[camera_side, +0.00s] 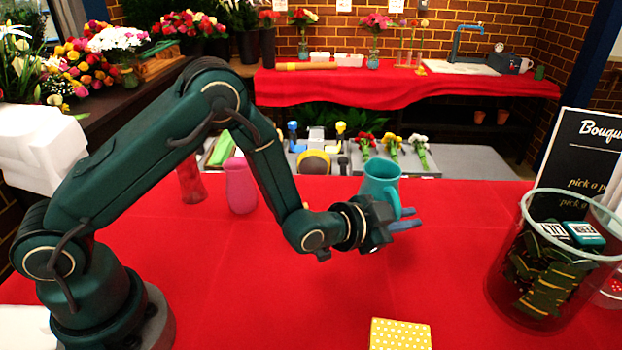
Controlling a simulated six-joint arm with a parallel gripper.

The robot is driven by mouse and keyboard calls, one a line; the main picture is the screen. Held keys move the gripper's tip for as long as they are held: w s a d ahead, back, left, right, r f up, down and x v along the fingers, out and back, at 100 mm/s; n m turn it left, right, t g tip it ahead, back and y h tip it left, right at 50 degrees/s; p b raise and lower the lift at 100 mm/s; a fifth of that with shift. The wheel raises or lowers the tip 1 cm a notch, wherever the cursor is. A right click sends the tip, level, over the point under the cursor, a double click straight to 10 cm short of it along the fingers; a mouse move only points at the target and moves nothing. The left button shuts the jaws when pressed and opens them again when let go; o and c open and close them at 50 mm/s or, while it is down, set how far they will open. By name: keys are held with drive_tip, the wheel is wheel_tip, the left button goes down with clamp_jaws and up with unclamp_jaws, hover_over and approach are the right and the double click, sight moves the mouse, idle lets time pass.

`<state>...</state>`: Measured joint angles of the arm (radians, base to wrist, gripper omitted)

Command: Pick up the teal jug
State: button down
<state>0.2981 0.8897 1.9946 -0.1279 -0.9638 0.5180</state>
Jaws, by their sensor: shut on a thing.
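The teal jug (381,178) is upright at the middle right of the red table, with its handle on the right side. My gripper (402,220) is at the jug's lower part, its blue-grey fingers pointing right beside the handle. It is shut on the jug. The jug's base is hidden behind my gripper, so I cannot tell whether it touches the table.
A pink jug (240,186) and a red glass vase (191,180) stand behind my arm. A large clear bin (545,262) of dark packets stands at the right. A yellow dotted box (400,334) lies in front. The red table's (270,290) middle is clear.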

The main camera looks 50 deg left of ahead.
drive_tip(key=shift+a+r, duration=0.2)
drive_tip(key=shift+r, duration=0.9)
drive_tip(key=s+a+r, duration=0.2)
drive_tip(key=a+r, duration=0.4)
drive_tip(key=a, duration=0.5)
drive_tip(key=shift+s+r, duration=0.15)
drive_tip(key=shift+r, duration=0.1)
idle(1.5)
